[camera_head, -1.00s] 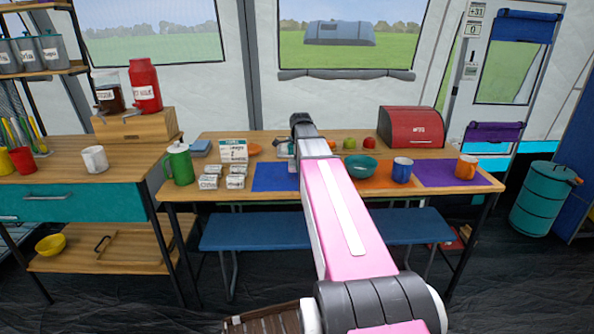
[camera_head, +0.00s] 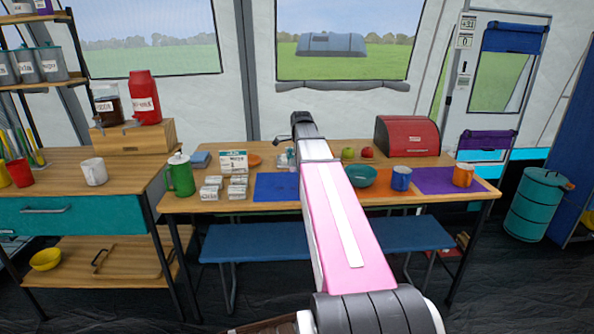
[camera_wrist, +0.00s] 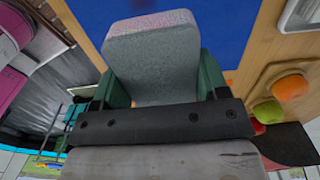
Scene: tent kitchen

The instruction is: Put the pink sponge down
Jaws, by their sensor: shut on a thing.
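The pink sponge (camera_wrist: 152,60) fills the middle of the wrist view, a thick block with a pinkish speckled top face and a grey-looking side. My gripper (camera_wrist: 160,82) is shut on it, with a green finger against each side. Beyond the sponge is the blue mat (camera_wrist: 205,25) on the wooden table. I cannot tell how high the sponge is above the mat. In the head view my arm reaches over the table, and its far end hides the gripper and sponge. The blue mat (camera_head: 270,187) shows left of my arm there.
A green kettle (camera_head: 180,176), white labelled boxes (camera_head: 212,188) and a sign (camera_head: 233,162) stand left of the blue mat. Right of my arm are a teal bowl (camera_head: 362,177), a blue mug (camera_head: 401,178) and an orange mug (camera_head: 463,175). A red bread box (camera_head: 408,136) stands behind.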

